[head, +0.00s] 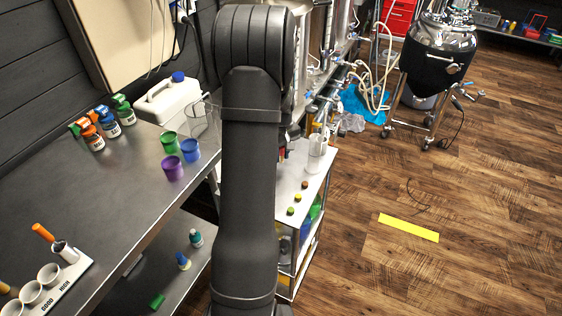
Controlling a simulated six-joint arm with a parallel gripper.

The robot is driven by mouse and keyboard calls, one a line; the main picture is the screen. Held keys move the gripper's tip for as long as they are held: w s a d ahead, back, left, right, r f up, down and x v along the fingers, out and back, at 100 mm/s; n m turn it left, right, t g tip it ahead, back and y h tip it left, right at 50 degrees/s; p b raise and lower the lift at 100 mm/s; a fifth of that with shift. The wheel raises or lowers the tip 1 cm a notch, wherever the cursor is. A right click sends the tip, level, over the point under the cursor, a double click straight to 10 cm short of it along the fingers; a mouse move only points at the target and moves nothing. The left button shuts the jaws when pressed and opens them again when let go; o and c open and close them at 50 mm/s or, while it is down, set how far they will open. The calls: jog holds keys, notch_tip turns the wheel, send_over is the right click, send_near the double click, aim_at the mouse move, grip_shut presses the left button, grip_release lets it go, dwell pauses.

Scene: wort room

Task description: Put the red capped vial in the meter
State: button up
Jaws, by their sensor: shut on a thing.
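My own dark arm rises through the middle of the head view and hides what lies behind it. My gripper does not show, so what it holds cannot be seen. I cannot make out a red capped vial for certain. On the white-topped cart (314,173) stand small things with round tops: a dark reddish one (304,184), a yellow one (298,197) and a green one (290,210). No meter can be clearly picked out.
On the steel bench (112,192) stand several spray bottles (109,120), a green cup (169,142), a blue cup (190,150), a purple cup (173,168), a white jug (172,100) and a labelled white rack (72,276). A yellow strip (408,228) lies on open floor.

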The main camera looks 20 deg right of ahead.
jog(key=shift+f, duration=1.75)
jog(key=shift+f, duration=0.15)
jog(key=o, duration=1)
jog(key=shift+o, duration=0.3)
notch_tip(320, 180, up, 12)
jog(key=shift+r, duration=0.15)
